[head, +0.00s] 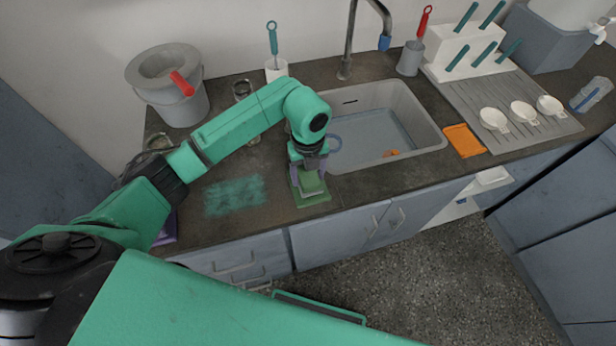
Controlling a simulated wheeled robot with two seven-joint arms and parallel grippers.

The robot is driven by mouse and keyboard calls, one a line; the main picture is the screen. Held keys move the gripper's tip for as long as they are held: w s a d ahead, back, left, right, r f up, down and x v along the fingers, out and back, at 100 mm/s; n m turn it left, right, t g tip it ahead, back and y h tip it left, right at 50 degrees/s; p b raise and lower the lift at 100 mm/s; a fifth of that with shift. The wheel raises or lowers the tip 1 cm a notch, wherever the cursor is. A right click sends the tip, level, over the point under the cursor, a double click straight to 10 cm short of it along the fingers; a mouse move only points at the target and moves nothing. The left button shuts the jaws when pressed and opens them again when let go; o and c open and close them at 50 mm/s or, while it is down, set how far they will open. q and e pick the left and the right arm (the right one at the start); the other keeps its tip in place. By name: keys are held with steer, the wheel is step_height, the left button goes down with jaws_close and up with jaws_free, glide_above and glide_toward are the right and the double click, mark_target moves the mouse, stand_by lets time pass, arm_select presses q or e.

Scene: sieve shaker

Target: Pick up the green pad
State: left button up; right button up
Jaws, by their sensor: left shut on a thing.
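The green pad (313,184) is a small light green block at the counter's front edge, just left of the sink. It sits over a darker green flat piece (312,199); I cannot tell whether the two touch. My left gripper (310,177) reaches down from above with its fingers on either side of the pad and is shut on it. The upper part of the pad is partly hidden by the gripper. My right gripper is not in view.
The sink (425,125) with a faucet (347,45) is right of the gripper. An orange cloth (464,140) and a drying rack with white scoops (523,113) lie farther right. A grey bucket (190,104) stands back left. A teal powdery patch (234,195) marks the left counter.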

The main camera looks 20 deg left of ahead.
arm_select(q)
step_height(320, 180, up, 10)
steer(key=shift+w+b, duration=0.1)
steer(key=shift+b, duration=0.8)
step_height(320, 180, up, 9)
steer(key=p, duration=0.2)
glide_above(308, 174)
steer(key=shift+f, duration=0.2)
